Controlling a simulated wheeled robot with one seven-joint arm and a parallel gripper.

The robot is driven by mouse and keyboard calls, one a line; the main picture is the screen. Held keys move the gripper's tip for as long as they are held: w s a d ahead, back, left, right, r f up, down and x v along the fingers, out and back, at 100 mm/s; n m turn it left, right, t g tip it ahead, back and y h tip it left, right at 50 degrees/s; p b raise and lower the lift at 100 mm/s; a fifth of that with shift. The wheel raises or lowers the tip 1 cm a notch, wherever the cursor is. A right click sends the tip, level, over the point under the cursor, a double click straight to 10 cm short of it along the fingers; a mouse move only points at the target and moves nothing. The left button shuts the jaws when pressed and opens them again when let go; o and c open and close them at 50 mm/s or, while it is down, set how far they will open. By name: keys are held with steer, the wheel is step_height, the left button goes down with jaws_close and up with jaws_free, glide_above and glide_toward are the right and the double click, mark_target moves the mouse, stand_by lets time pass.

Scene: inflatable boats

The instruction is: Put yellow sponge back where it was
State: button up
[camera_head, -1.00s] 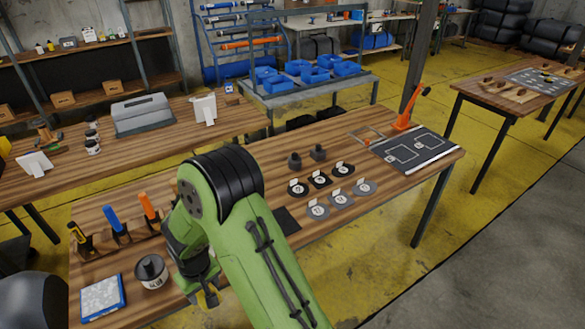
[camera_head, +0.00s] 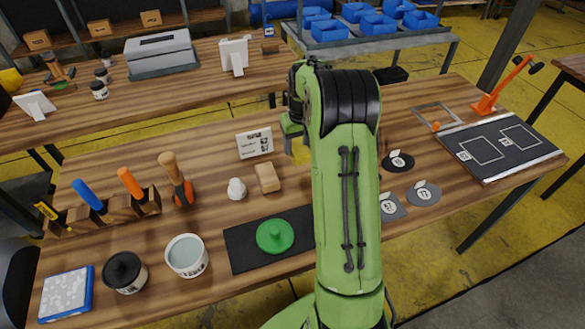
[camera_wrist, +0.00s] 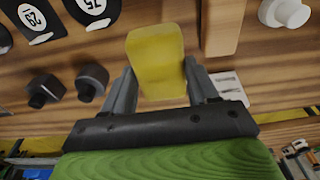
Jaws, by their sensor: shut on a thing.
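My gripper (camera_wrist: 157,88) is shut on the yellow sponge (camera_wrist: 155,52), which sits between the two fingers in the wrist view. In the head view the sponge (camera_head: 301,151) shows partly beside my arm, above the far part of the workbench, right of a white printed card (camera_head: 254,143). The card also shows beside the right finger in the wrist view (camera_wrist: 230,88). A tan block (camera_head: 267,178) lies on the bench, nearer than the card. My arm hides part of the gripper and the bench behind it.
A white cone-like piece (camera_head: 236,189) stands left of the block. A green disc (camera_head: 275,235) lies on a black mat (camera_head: 242,254). Two dark knobs (camera_wrist: 91,82) and labelled discs (camera_wrist: 90,8) are near the gripper. A tool rack (camera_head: 130,206), a cup (camera_head: 187,256) and a jar (camera_head: 125,272) stand left.

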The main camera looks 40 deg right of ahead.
step_height(320, 180, down, 8)
steer(key=shift+r+b, duration=0.1)
steer(key=shift+b, duration=0.7)
steer(key=shift+f, duration=0.2)
steer(key=o, duration=1)
steer(key=shift+r, duration=0.1)
